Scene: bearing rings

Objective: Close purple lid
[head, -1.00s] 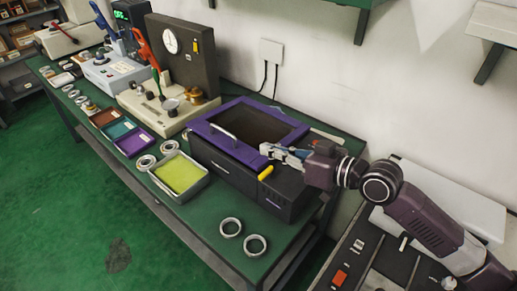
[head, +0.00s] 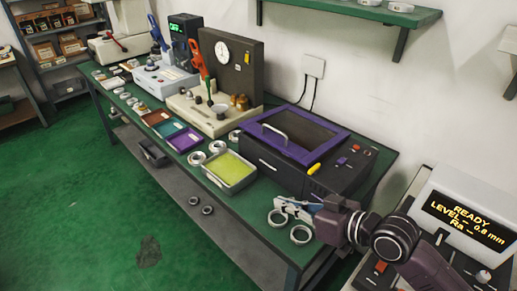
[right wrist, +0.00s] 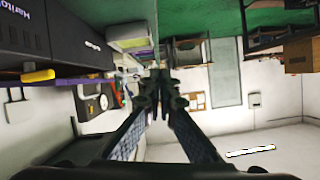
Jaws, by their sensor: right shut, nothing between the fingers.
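The purple lid (head: 330,147), a purple frame around a dark window with a pale bar handle, lies flat across the top of the black box (head: 270,168). I see no clear gap under it. A thin purple edge (right wrist: 75,82) and the box (right wrist: 75,35) show in the right wrist view, which looks upside down. My right gripper (head: 280,205) is in front of the box's lower right side, apart from the lid, near the metal rings. Its fingers (right wrist: 163,78) are together and empty. My left gripper is not in view.
Two metal rings (head: 300,234) lie by the bench's front corner, close to my right gripper. A tray with a yellow-green pad (head: 230,168) stands left of the box.

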